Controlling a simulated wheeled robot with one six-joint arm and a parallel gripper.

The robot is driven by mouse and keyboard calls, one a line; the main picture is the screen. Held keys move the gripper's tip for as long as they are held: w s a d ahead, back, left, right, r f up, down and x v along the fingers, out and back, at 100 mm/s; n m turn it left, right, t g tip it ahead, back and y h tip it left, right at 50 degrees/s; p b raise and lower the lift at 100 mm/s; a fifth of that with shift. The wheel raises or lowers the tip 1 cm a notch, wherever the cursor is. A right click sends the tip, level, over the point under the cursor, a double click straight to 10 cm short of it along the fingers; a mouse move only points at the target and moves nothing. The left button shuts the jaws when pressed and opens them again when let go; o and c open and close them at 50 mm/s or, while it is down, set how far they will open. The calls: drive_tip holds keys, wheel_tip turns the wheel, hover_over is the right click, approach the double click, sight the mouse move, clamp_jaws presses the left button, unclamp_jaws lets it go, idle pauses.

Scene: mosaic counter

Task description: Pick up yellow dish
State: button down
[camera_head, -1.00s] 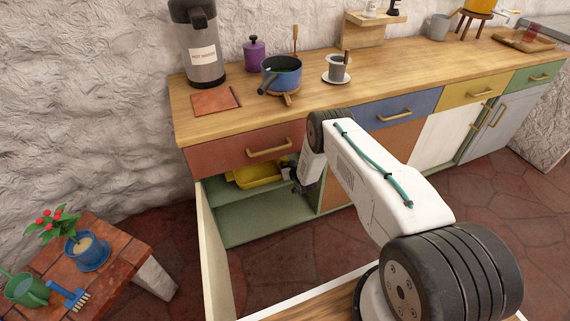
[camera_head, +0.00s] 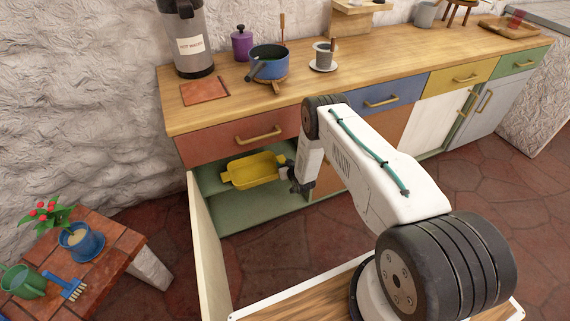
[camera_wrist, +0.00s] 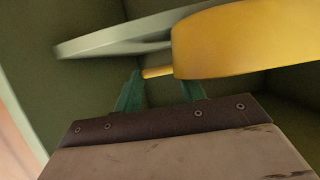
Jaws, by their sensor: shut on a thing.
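The yellow dish (camera_head: 254,170) is a rectangular pan with small handles, in the open cabinet's mouth below the red drawer. It looks slightly tilted and appears above the green lower shelf (camera_head: 255,207). My gripper (camera_head: 289,172) is at the dish's right end. In the wrist view the teal fingers of my gripper (camera_wrist: 160,88) are shut on the handle of the yellow dish (camera_wrist: 245,42), one on each side. The dish's body fills the upper right there. The fingertips are too small to make out in the head view.
The open cabinet door (camera_head: 210,250) stands at the left of the opening. The red drawer (camera_head: 240,138) and counter (camera_head: 350,85) are above the dish. A low tiled table (camera_head: 115,245) with a potted plant is at lower left. The floor between door and table is clear.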

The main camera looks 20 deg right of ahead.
drive_tip(key=c, duration=0.7)
unclamp_jaws()
drive_tip(key=shift+a, duration=0.1)
drive_tip(key=shift+c, duration=0.2)
drive_tip(key=shift+s, duration=0.1)
drive_tip(key=v, duration=0.7)
drive_tip(key=shift+s, duration=0.3)
drive_tip(key=shift+r, duration=0.15)
